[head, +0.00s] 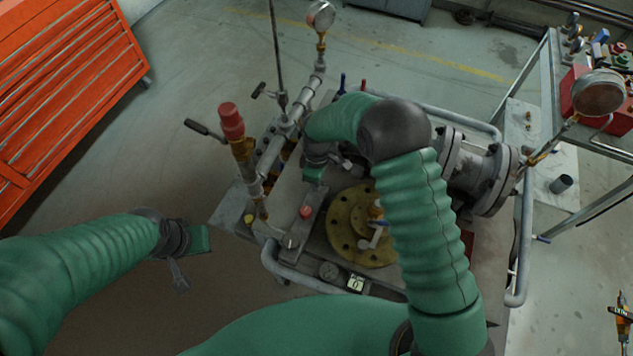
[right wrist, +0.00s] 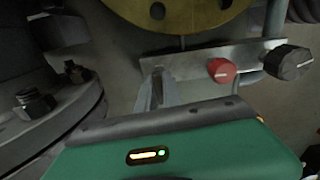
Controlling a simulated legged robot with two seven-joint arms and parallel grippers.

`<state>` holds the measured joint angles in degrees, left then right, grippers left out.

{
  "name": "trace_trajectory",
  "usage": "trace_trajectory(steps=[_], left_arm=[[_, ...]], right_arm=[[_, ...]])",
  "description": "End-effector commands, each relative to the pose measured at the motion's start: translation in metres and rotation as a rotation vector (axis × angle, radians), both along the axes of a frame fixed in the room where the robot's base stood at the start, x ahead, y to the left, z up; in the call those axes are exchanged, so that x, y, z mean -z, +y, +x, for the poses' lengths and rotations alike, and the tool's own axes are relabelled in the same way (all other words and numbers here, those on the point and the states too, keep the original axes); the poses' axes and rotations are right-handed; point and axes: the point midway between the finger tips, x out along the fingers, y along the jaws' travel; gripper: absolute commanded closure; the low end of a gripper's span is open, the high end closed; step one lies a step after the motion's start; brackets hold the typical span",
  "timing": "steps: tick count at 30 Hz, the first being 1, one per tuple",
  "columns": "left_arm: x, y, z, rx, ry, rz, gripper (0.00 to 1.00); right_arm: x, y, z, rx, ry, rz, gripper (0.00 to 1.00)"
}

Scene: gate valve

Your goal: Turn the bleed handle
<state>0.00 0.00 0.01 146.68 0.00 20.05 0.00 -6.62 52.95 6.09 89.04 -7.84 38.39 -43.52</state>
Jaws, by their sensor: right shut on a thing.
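My right gripper (right wrist: 156,92) is at the end of a grey metal plate (right wrist: 200,60) in the right wrist view, with its fingers close together. It is shut on a small part there, apparently the bleed handle, which the fingers mostly hide. A red knob (right wrist: 222,71) and a black knob (right wrist: 288,62) stand farther along the plate. In the head view my right gripper (head: 313,178) is at the upper end of this plate, left of the yellow flange (head: 345,240), and my forearm hides part of it. My left gripper (head: 180,280) hangs away from the valve; its finger gap is unclear.
A tall red-capped fitting (head: 231,122) and a pipe with a gauge (head: 321,15) stand left of the flange. A large flanged pipe (head: 490,180) is at right. A grey tube rail (head: 524,240) edges the skid. An orange cabinet (head: 70,80) stands at upper left.

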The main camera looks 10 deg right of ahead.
Motion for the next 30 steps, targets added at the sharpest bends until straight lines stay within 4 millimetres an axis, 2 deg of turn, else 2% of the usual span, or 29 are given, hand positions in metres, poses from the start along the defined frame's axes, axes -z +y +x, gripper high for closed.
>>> trace_trajectory(steps=[12, 30], left_arm=[[-0.0008, 0.0, 0.0, 0.0, 0.0, 0.0, 1.0], [-0.0008, 0.0, 0.0, 0.0, 0.0, 0.0, 1.0]], right_arm=[[-0.0025, -0.0016, 0.0034, 0.237, -0.011, 0.0, 1.0], [-0.0024, -0.0009, 0.0035, 0.285, -0.01, 0.002, 1.0]])
